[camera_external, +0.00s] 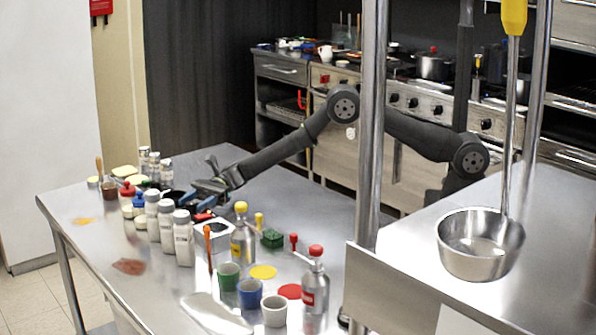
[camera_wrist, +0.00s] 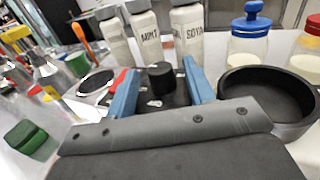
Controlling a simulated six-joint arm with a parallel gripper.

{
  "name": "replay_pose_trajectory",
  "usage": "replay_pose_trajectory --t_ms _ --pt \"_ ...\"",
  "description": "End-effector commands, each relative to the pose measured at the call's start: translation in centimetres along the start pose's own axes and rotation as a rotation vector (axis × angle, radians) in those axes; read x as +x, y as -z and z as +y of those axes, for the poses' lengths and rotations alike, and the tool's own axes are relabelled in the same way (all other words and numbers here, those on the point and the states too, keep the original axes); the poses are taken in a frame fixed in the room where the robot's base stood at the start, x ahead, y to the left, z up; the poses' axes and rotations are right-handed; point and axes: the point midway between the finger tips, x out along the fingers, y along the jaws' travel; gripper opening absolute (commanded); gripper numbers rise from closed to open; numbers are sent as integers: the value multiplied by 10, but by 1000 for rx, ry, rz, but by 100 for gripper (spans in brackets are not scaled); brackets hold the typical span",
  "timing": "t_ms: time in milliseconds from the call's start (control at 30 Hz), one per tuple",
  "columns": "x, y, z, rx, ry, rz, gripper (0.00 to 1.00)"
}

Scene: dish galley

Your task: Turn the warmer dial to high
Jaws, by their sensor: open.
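The warmer dial (camera_wrist: 162,76) is a short black knob standing on a dark panel with pale marks in the wrist view. My gripper (camera_wrist: 158,68) is open. Its two blue fingers stand on either side of the dial, with a visible gap to it on the right. I cannot tell whether the left finger touches it. Which mark the dial points at is not readable. A red patch shows beside the left finger. In the external view my gripper (camera_external: 203,203) is low over the table among the bottles, and the dial is hidden behind it.
White labelled bottles (camera_wrist: 187,33) stand just beyond the dial. A black bowl (camera_wrist: 305,105) sits close on the right, and a blue-lidded jar (camera_wrist: 250,40) behind it. A green block (camera_wrist: 26,137) lies at left. Cups (camera_external: 274,311) and a red-topped dispenser (camera_external: 314,290) stand toward the table's front.

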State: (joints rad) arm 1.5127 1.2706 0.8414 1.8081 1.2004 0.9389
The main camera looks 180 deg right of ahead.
Motion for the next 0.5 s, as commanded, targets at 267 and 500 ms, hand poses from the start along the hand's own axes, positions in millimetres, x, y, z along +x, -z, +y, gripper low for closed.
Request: replay_pose_trajectory --t_ms 267,500 --pt "4 0 0 1 1 1 48" --pt "4 0 0 1 0 1 15"
